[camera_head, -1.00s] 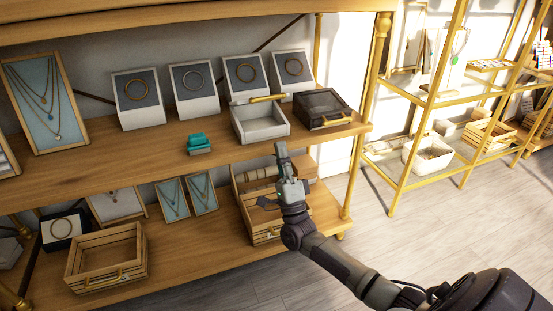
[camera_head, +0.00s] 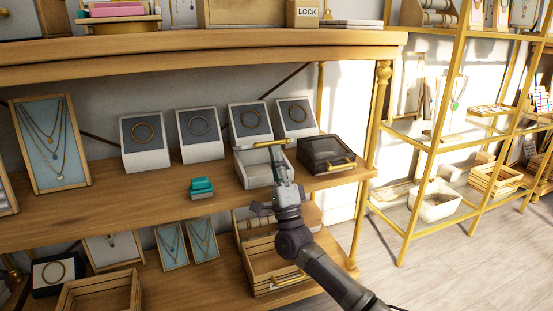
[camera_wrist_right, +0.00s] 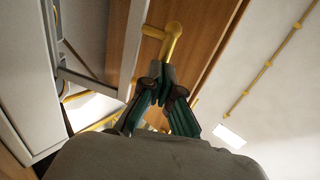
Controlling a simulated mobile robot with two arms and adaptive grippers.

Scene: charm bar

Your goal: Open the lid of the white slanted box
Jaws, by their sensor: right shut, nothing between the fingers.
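The white slanted box (camera_head: 256,176) stands on the upper wooden shelf, left of a dark box with a glass top. Its lid's gold handle (camera_head: 252,146) shows above the box's back part, away from the front rim, and the lid looks raised. My right gripper (camera_head: 277,158) is shut and empty, in front of the box, its fingertips overlapping the box and the handle's right end in the head view. I cannot tell whether they touch. The right wrist view shows the closed fingers (camera_wrist_right: 162,88) just below a gold bar (camera_wrist_right: 170,42). My left gripper is out of view.
The dark box (camera_head: 325,153) stands close on the right. Several ring displays (camera_head: 248,122) stand behind. A teal item (camera_head: 201,187) lies on the shelf to the left. A wooden tray (camera_head: 270,265) sits below my right arm, and a gold post (camera_head: 378,120) stands at the right.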

